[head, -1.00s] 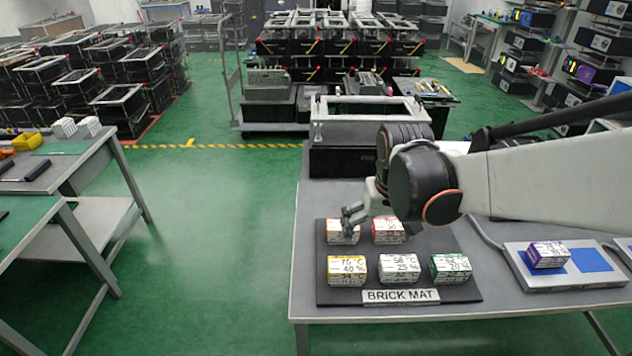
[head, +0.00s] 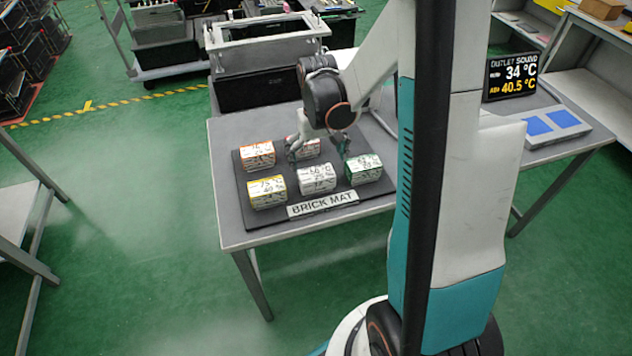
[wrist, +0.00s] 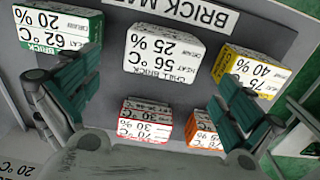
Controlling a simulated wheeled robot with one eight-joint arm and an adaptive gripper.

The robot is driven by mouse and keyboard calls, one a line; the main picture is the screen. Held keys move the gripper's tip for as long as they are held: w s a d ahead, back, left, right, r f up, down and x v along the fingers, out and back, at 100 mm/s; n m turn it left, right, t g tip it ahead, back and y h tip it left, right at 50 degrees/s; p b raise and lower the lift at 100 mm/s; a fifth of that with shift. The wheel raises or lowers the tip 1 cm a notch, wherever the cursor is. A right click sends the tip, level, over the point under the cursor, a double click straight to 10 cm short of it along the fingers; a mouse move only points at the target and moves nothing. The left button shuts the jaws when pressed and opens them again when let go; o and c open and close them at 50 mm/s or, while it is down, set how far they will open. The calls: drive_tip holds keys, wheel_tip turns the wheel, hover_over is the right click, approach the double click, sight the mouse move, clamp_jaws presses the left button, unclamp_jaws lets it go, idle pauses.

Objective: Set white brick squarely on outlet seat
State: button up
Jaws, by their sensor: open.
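The white brick (head: 317,179), labelled 56 °C 25 %, sits in the front row of the dark brick mat (head: 226,210), between a yellow and a green brick. It shows whole in the wrist view (wrist: 163,55). My gripper (head: 318,153) is open and empty above the mat, its fingers spread wide toward either side of the white brick; the wrist view (wrist: 155,95) shows the brick beyond the fingertips. A light plate with two blue pads (head: 550,122) lies at the right near an outlet display (head: 511,77). I cannot tell whether it is the outlet seat.
Yellow (head: 267,191), green (head: 364,169), orange (head: 258,155) and red (head: 307,149) bricks crowd around the white one. A black bin with a pale frame (head: 262,90) stands behind. My column hides the table between mat and plate. A part-cropped label (wrist: 15,169) shows in the wrist view.

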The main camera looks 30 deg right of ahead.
sight(316, 173)
drive_tip(key=f+b, duration=0.1)
drive_tip(key=f, duration=0.2)
drive_tip(key=f+b, duration=0.2)
drive_tip(key=f, duration=0.1)
drive_tip(key=shift+s+a+f, duration=0.15)
drive_tip(key=shift+a+f, duration=0.05)
drive_tip(key=shift+r, duration=0.1)
drive_tip(key=c, duration=1.4)
drive_tip(key=shift+o, duration=0.2)
